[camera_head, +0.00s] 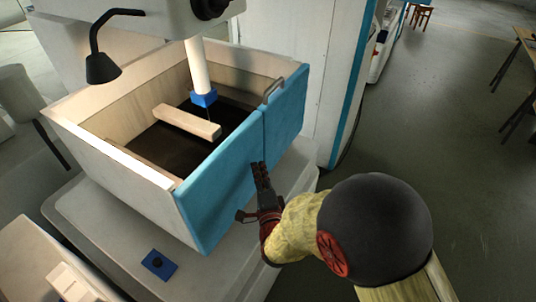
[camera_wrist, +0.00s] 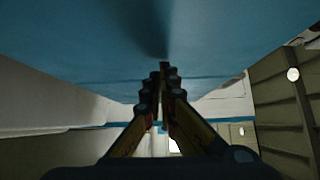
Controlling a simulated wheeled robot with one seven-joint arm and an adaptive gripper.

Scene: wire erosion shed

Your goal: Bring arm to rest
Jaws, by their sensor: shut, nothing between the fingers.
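My arm reaches in from the lower right in the head view, with its dark rounded joint and yellowish link in front of the machine. My gripper (camera_head: 262,178) is at the blue front panel (camera_head: 222,180) of the machine's tank, low on its face near the vertical seam. I cannot tell whether it touches the panel. In the wrist view my gripper (camera_wrist: 162,75) has its fingers together with nothing between them, and the blue panel (camera_wrist: 220,35) fills the upper part.
The open tank (camera_head: 120,172) holds a pale bar (camera_head: 187,122) under a white column with a blue tip (camera_head: 204,98). A metal handle (camera_head: 272,90) sticks out at the panel's top. A black lamp (camera_head: 103,66) hangs at upper left. Open floor (camera_head: 440,150) lies to the right.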

